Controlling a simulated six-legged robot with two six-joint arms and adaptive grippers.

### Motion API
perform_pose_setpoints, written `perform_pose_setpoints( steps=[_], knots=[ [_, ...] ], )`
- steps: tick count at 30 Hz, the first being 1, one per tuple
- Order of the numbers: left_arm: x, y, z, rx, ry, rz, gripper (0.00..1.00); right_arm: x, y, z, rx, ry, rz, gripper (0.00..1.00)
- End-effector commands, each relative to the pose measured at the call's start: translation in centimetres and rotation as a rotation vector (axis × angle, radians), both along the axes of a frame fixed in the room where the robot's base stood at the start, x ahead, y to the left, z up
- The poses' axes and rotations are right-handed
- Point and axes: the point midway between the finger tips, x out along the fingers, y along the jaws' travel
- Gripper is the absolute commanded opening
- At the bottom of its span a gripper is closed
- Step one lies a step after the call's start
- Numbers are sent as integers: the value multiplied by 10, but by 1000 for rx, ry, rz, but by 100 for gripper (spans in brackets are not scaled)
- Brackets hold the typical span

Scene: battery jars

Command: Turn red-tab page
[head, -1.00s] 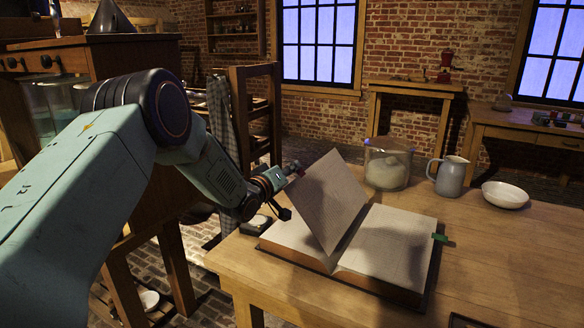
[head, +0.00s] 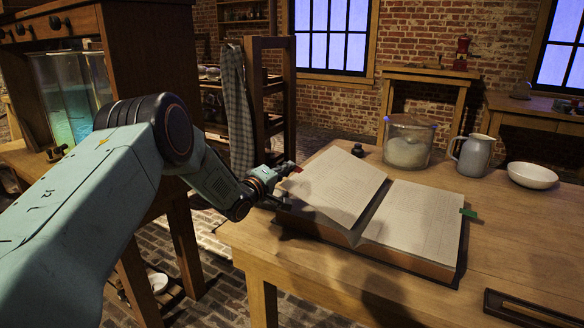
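An open book (head: 418,228) with a dark cover lies on the wooden table (head: 500,262). One page (head: 338,186) slants up from the spine and leans left, low over the left half. A small red tab (head: 296,169) shows at this page's left edge. My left gripper (head: 282,184) is at that edge, right by the red tab. Its fingers are small and partly hidden by the page, so I cannot tell whether they grip it. A green tab (head: 468,212) sticks out of the book's right edge. My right gripper is not in view.
Behind the book stand a glass jar (head: 408,145), a grey jug (head: 474,156), a white bowl (head: 532,175) and a small dark bottle (head: 358,150). A dark tray (head: 535,308) lies at the front right. The table right of the book is clear.

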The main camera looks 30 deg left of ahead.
Motion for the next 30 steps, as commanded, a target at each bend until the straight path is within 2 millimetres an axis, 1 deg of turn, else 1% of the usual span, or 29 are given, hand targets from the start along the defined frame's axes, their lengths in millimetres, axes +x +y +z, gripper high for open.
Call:
perform_pose_setpoints(
  steps=[1,3,7,12,18,29,30],
  knots=[
    [0,2,-13,-26,3,-1,0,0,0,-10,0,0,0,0],
    [0,4,-21,-55,5,-2,0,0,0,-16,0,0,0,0],
    [0,7,-33,-50,6,-1,0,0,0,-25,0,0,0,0],
    [1,10,-43,-48,6,-2,0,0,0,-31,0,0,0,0],
    [1,11,-47,-46,7,-3,0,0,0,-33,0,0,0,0],
    [1,10,-47,-45,7,-4,0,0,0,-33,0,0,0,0],
    [1,10,-47,-44,8,-4,8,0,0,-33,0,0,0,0]
  ],
)
